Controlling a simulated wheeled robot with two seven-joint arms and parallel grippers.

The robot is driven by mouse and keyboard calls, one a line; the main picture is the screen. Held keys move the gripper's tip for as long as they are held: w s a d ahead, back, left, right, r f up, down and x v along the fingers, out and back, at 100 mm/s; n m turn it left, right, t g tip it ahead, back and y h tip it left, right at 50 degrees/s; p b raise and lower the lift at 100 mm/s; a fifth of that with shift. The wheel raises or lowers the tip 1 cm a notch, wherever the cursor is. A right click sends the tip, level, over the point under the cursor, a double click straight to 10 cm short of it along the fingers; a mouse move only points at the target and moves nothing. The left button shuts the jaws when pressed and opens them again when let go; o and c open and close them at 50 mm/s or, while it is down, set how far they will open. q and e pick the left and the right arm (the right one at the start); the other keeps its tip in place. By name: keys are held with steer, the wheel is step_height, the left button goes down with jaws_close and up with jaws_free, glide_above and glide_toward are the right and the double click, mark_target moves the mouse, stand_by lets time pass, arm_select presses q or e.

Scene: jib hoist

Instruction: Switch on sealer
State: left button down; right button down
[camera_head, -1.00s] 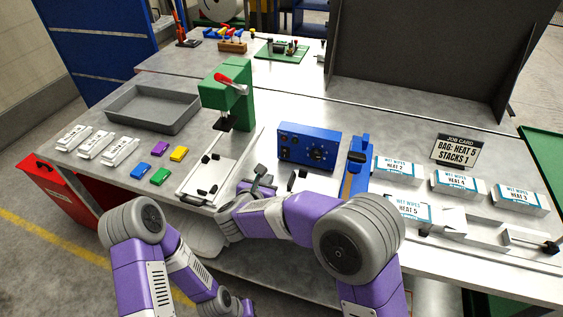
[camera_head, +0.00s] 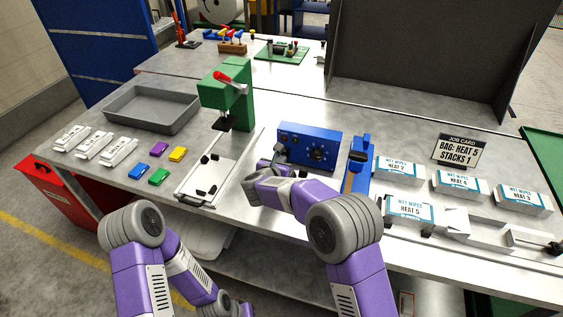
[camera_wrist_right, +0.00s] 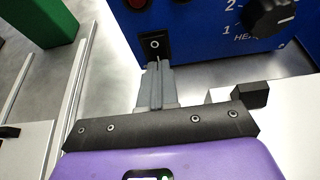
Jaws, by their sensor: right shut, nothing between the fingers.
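The blue sealer control box (camera_head: 308,142) stands on the bench, with a heat dial (camera_head: 318,153) on its front. In the right wrist view its black rocker switch (camera_wrist_right: 155,46) shows a white circle mark, and part of the dial (camera_wrist_right: 272,15) shows at upper right. My right gripper (camera_head: 279,151) is at the box's lower left front. Its fingers (camera_wrist_right: 157,68) are shut and empty, with the tips at the switch's lower part; I cannot tell whether they touch it. My left arm is low at the left; its gripper is not visible.
A green press (camera_head: 236,100) with a red handle stands left of the box. A blue upright device (camera_head: 357,165) stands right of it, followed by wet wipes packs (camera_head: 398,170) and a job card (camera_head: 458,150). A grey tray (camera_head: 150,107) is at left.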

steer(key=shift+w+d, duration=0.1)
steer(key=shift+w, duration=0.15)
steer(key=shift+w+f+b, duration=0.1)
steer(key=shift+b, duration=0.25)
steer(key=shift+d+r, duration=0.1)
steer(key=shift+r, duration=0.1)
steer(key=shift+w+r+p, duration=0.1)
steer(key=shift+r+p, duration=0.3)
steer(key=shift+r, duration=0.4)
